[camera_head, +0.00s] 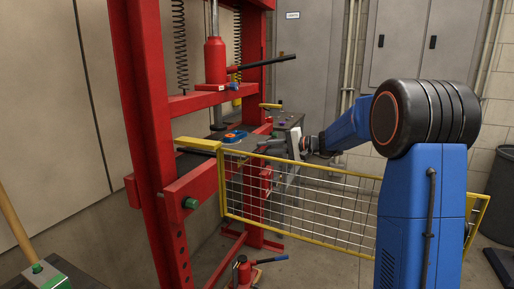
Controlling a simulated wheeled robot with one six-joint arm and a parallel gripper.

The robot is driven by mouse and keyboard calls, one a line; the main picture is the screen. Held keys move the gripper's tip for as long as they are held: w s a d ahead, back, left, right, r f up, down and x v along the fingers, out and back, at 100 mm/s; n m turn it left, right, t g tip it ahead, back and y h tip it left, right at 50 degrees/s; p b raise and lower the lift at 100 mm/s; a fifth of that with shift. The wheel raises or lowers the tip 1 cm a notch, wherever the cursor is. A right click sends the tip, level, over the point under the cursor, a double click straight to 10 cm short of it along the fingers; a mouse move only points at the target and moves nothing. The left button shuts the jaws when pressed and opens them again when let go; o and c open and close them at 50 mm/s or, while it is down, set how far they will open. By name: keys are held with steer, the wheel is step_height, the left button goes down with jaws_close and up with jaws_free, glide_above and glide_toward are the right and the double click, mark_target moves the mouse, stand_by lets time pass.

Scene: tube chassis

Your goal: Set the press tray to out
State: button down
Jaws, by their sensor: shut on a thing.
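The press is a red steel frame (151,112) with a red jack (215,60) above its bed. A flat tray-like plate (212,150) lies on the bed, with a blue and orange round piece (233,136) on it. I cannot tell for sure where the press tray ends and the bed begins. My gripper (298,147), at the end of my blue arm, is at the right side of the press, beside a grey box. It is shut on a small part there, probably a handle; the fingers and that part are small and partly hidden.
A yellow-framed mesh guard (300,199) stands in front of the press's right side, below my arm. A grey box (287,122) is behind my gripper. A red floor jack (244,272) is at the bottom. A dark bin (500,195) stands at the far right.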

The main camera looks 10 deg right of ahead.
steer(key=f+v, duration=0.1)
steer(key=v, duration=0.7)
steer(key=f+v, duration=0.2)
steer(key=v, duration=0.7)
steer(key=shift+s+d+f, duration=0.25)
steer(key=shift+f, duration=0.4)
steer(key=c, duration=1.9)
jaws_free()
steer(key=shift+d, duration=0.15)
steer(key=shift+o, duration=0.2)
steer(key=shift+r, duration=0.2)
steer(key=v, duration=1.7)
steer(key=shift+d, duration=0.15)
